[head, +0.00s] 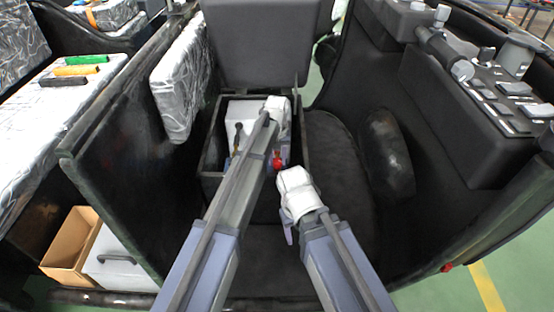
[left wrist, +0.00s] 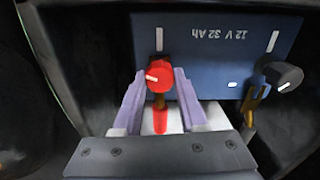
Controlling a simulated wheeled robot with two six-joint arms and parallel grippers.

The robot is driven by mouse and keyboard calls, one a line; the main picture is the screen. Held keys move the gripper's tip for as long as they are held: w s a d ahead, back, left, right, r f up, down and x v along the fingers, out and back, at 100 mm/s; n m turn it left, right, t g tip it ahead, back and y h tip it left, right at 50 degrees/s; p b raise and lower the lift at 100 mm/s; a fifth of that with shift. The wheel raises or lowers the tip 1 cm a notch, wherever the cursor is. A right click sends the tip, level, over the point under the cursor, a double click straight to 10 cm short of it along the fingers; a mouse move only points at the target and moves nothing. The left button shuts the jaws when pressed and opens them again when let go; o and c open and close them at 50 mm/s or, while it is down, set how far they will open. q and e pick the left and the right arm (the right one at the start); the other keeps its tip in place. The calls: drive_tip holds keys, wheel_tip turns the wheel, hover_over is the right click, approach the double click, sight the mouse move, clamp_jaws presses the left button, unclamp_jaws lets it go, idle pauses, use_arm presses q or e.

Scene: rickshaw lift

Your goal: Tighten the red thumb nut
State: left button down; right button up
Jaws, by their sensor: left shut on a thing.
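The red thumb nut (left wrist: 153,75) sits on a brass terminal of the blue battery (left wrist: 200,60) marked 12 V 32 Ah. My left gripper (left wrist: 160,80) has one purple finger on each side of the nut and is shut on it. In the head view a red part (head: 278,161) shows beside my left arm, which hides the gripper's fingers. A black knob (left wrist: 283,76) is on the other terminal. My right gripper (head: 289,234) hangs low and to the right of the left arm; its jaws are mostly hidden.
The battery stands in a dark open box (head: 212,160) under a raised grey seat panel (head: 262,45). Dark side walls stand left and right. The floor (head: 335,170) to the right of the box is clear.

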sight(278, 160)
use_arm(q)
drive_tip(key=m, duration=0.7)
drive_tip(key=shift+d, duration=0.1)
drive_tip(key=m, duration=0.6)
drive_tip(key=shift+s+m, duration=0.1)
drive_tip(key=shift+m, duration=0.2)
idle(0.4)
drive_tip(key=shift+c, duration=2.2)
unclamp_jaws()
drive_tip(key=shift+r, duration=0.15)
wheel_tip(278, 160, up, 8)
drive_tip(key=p, duration=0.8)
drive_tip(key=shift+f, duration=0.2)
